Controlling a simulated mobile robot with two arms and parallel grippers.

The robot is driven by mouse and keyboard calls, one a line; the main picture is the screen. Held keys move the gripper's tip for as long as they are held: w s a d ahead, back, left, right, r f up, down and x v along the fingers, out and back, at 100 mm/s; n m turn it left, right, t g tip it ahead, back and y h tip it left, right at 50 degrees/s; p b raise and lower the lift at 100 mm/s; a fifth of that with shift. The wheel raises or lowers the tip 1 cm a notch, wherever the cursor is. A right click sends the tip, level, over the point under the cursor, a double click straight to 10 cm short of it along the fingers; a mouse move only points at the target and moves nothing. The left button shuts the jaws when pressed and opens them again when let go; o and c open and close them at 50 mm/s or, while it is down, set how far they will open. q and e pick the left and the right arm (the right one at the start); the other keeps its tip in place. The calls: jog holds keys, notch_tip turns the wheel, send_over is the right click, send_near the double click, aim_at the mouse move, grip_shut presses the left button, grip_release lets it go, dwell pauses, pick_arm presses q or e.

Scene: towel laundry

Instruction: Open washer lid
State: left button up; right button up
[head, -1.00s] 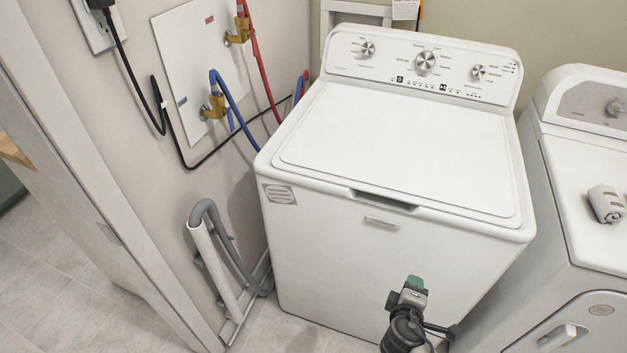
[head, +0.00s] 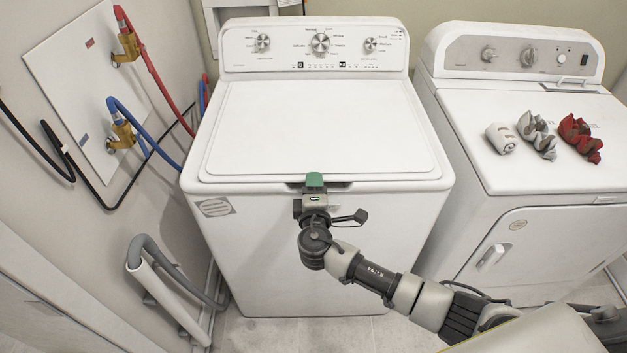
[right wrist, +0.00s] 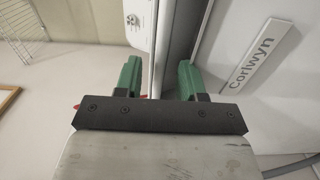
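The white washer (head: 240,260) stands left of centre in the head view, with its flat white lid (head: 315,125) down. A dark handle recess (head: 338,187) shows at the lid's front edge. My right gripper (head: 314,180) is at that recess, its green fingertips partly covering it. In the right wrist view the two green fingers (right wrist: 158,78) are spread apart, with a pale edge of the washer (right wrist: 160,45) between them; I cannot tell if either finger touches it. The name plate (right wrist: 258,68) is on the washer front. My left gripper is not in view.
A white dryer (head: 470,215) stands to the right, with a white cloth (head: 501,138), a grey cloth (head: 538,133) and a red cloth (head: 580,138) on top. A blue hose (head: 125,112), red hose (head: 150,65) and grey drain pipe (head: 165,268) are on the left.

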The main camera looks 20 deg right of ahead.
jog(key=shift+w+d, duration=0.2)
jog(key=shift+w, duration=0.35)
grip_shut()
jog(key=shift+r, duration=0.1)
